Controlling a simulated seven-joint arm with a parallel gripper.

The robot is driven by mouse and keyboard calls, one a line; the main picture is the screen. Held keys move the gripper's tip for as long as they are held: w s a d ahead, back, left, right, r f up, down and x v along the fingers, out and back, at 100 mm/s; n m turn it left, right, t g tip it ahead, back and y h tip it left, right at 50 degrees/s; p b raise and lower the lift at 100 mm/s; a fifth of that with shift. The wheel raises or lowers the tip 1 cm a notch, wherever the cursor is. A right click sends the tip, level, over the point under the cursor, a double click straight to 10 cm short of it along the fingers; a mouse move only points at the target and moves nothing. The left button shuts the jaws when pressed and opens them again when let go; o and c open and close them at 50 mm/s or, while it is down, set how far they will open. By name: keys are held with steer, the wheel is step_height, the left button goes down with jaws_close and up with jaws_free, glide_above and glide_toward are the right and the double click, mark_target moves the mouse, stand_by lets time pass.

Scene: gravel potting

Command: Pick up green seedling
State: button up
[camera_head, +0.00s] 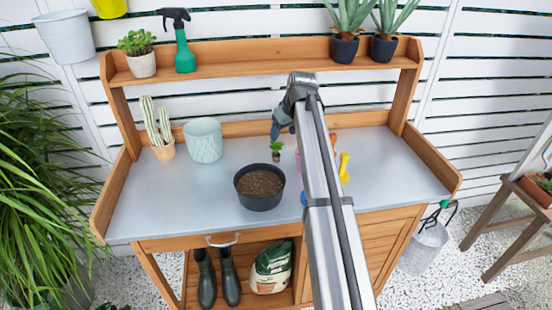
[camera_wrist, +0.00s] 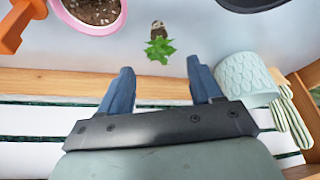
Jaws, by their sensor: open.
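The green seedling (camera_head: 276,146) stands on the grey tabletop, just behind the dark pot of soil (camera_head: 260,184). In the wrist view the seedling (camera_wrist: 159,48) shows green leaves and a small brown root plug. My gripper (camera_head: 276,131) is above and slightly behind the seedling in the head view. In the wrist view its two blue fingers are spread apart, and the seedling lies beyond the gap between their tips (camera_wrist: 160,66). Nothing is between the fingers.
A pale green textured pot (camera_head: 203,140) and a potted cactus (camera_head: 158,128) stand to the left. A yellow tool (camera_head: 344,168) lies right of my arm.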

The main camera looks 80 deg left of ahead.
mark_target(277, 152)
steer(key=x, duration=1.3)
steer(key=shift+a+f, duration=0.1)
steer(key=shift+f, duration=0.2)
steer(key=c, duration=1.1)
step_height(277, 152, up, 10)
steer(key=w+d+r, duration=0.1)
steer(key=w+d, duration=0.1)
steer(key=w, duration=0.1)
steer(key=w+d+r, duration=0.1)
steer(key=w+d, duration=0.1)
steer(key=w, duration=0.1)
steer(key=w+d+r, duration=0.2)
steer(key=w, duration=0.2)
steer(key=shift+d, duration=0.3)
